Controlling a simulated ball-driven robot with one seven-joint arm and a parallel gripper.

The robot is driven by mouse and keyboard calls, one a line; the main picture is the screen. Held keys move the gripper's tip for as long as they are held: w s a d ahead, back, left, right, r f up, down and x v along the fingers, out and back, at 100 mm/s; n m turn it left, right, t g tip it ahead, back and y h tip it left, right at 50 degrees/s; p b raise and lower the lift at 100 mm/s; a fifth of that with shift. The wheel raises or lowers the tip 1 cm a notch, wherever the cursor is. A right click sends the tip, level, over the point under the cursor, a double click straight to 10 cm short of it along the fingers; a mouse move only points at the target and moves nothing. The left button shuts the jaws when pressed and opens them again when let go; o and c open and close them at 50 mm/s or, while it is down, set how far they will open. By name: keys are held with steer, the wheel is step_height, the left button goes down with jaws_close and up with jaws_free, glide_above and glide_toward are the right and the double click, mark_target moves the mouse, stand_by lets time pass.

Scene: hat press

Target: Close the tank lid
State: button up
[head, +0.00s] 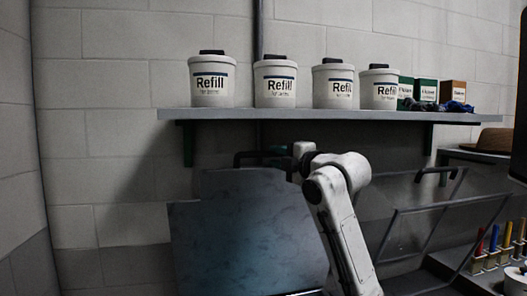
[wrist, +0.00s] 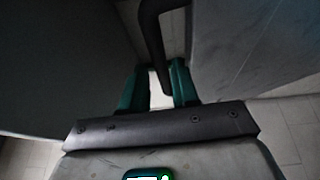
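The tank lid (head: 245,235) looks like the grey-blue panel standing raised below the shelf in the head view. A dark bent handle (head: 240,158) shows at its top edge. My gripper (head: 280,152) is at this handle, partly hidden behind my white arm. In the wrist view, my gripper's two green fingers (wrist: 159,88) stand apart with a light gap between them. The dark handle bar (wrist: 153,35) comes down between them, close to the right finger. I cannot tell whether it touches that finger. The tank's opening is not clearly visible.
A wall shelf (head: 330,115) above my gripper holds several white refill tubs (head: 212,80) and small boxes (head: 427,90). A metal frame (head: 400,225) stands right of my arm. Coloured-handled tools (head: 493,240) stand at the lower right. Wall is bare at left.

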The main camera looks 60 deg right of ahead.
mark_target(271, 155)
steer(key=p+x, duration=0.1)
steer(key=x, duration=0.5)
steer(key=shift+w, duration=0.1)
jaws_close()
steer(key=shift+f, duration=0.1)
